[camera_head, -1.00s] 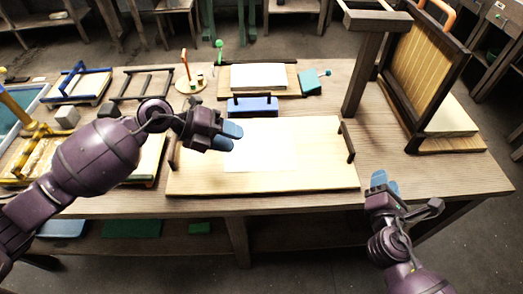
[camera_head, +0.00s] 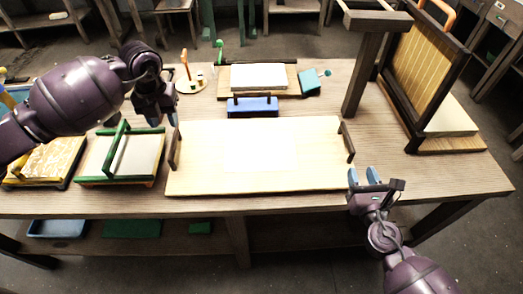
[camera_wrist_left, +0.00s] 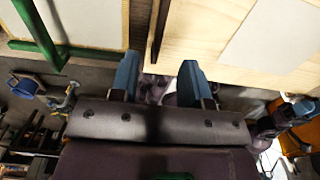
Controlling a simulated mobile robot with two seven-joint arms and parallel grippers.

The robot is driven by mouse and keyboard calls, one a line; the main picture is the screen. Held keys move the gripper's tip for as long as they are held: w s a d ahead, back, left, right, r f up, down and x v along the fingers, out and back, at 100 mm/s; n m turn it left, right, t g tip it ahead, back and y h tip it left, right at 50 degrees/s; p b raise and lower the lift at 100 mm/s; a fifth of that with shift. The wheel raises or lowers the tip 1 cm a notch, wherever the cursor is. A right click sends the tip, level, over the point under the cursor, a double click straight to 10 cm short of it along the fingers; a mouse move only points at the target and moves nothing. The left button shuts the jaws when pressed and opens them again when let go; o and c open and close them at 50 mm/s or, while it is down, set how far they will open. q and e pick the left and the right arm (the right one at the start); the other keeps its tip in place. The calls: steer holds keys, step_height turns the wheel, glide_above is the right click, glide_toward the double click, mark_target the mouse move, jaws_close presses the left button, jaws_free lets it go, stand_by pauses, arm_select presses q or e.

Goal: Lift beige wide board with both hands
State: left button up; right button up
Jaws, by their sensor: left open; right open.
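The beige wide board (camera_head: 215,178) lies flat on the table with a pale sheet (camera_head: 262,152) on it and a dark upright handle at each end. My left gripper (camera_head: 170,118) is open, pointing down just above the left handle (camera_head: 173,151). In the left wrist view, its blue fingertips (camera_wrist_left: 159,70) are spread, with the dark handle (camera_wrist_left: 157,28) ahead between them and the board (camera_wrist_left: 205,35) to the right. My right gripper (camera_head: 364,175) is open and empty, just off the board's front right corner, below the right handle (camera_head: 347,142). Neither gripper visibly touches the board.
A green-handled frame (camera_head: 122,155) sits close left of the board. A blue block (camera_head: 252,107) with a dark handle stands behind it, before another sheet-topped board (camera_head: 290,93). A dark post (camera_head: 362,75) and upright wooden mould (camera_head: 425,65) stand back right.

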mark_target(173, 141)
arm_select(q)
step_height(173, 141, down, 11)
steer(key=shift+r, duration=0.15)
arm_select(e)
steer(key=w, duration=1)
steer(key=shift+w+a, duration=0.3)
steer(key=shift+w, duration=0.05)
arm_select(q)
jaws_close()
arm_select(e)
jaws_close()
